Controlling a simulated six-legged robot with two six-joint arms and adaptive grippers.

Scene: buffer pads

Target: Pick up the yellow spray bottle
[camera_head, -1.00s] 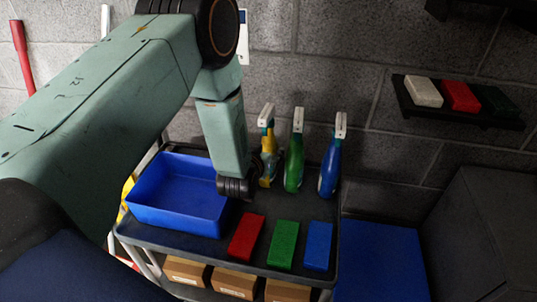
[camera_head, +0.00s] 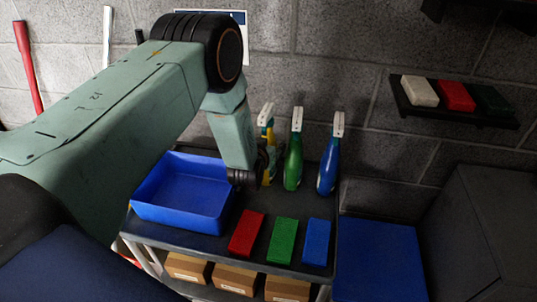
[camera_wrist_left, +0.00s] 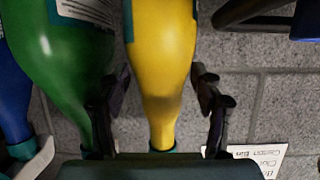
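The yellow spray bottle (camera_head: 269,132) stands upright on the cart at the left end of a row of bottles, partly hidden by my left gripper (camera_head: 266,158). In the left wrist view the yellow bottle (camera_wrist_left: 161,60) fills the middle. The fingers of my left gripper (camera_wrist_left: 160,88) are spread, one on each side of its narrowing upper part. Small gaps show between bottle and fingers, so the gripper looks open around it. My right gripper is in no view.
A green spray bottle (camera_head: 293,160) stands close beside the yellow one, with a blue spray bottle (camera_head: 328,165) to its right. A blue bin (camera_head: 178,212) is left of my gripper. Red (camera_head: 246,233), green (camera_head: 281,241) and blue (camera_head: 317,242) pads lie in front.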

